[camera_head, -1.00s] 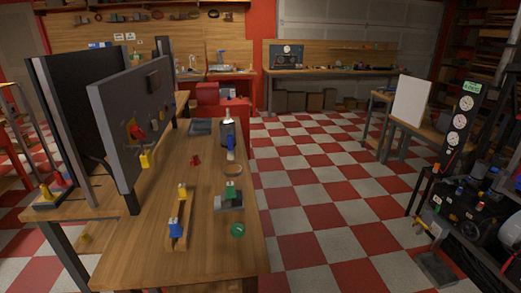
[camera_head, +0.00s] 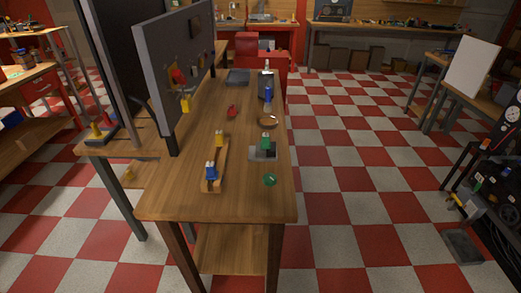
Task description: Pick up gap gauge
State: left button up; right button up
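Neither of my grippers is in the head view. Small parts lie on the wooden workbench (camera_head: 190,204), and I cannot tell for certain which one is the gap gauge. A blue piece (camera_head: 211,172) and a yellow piece (camera_head: 219,139) stand on a wooden strip. A green piece (camera_head: 265,141) sits on a grey block (camera_head: 262,154). A round green disc (camera_head: 270,179) lies near the front right. A tan ring (camera_head: 268,120) lies behind the block. A blue upright item (camera_head: 268,96) stands by a dark holder. A small red piece (camera_head: 231,111) lies mid-bench.
A grey upright panel (camera_head: 157,62) with red and yellow parts stands along the bench's left side. A grey tray (camera_head: 238,74) lies at the back. The checkered floor (camera_head: 370,200) right of the bench is open. A dark equipment rack (camera_head: 504,165) stands far right.

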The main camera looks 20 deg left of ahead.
aim_at(265, 144)
jog(key=k, duration=1.35)
jog(key=z, duration=0.45)
jog(key=i, duration=0.6)
jog(key=z, duration=0.65)
jog(key=i, duration=0.9)
jog(key=u, duration=0.55)
jog(key=i, duration=0.5)
jog(key=u, duration=0.4)
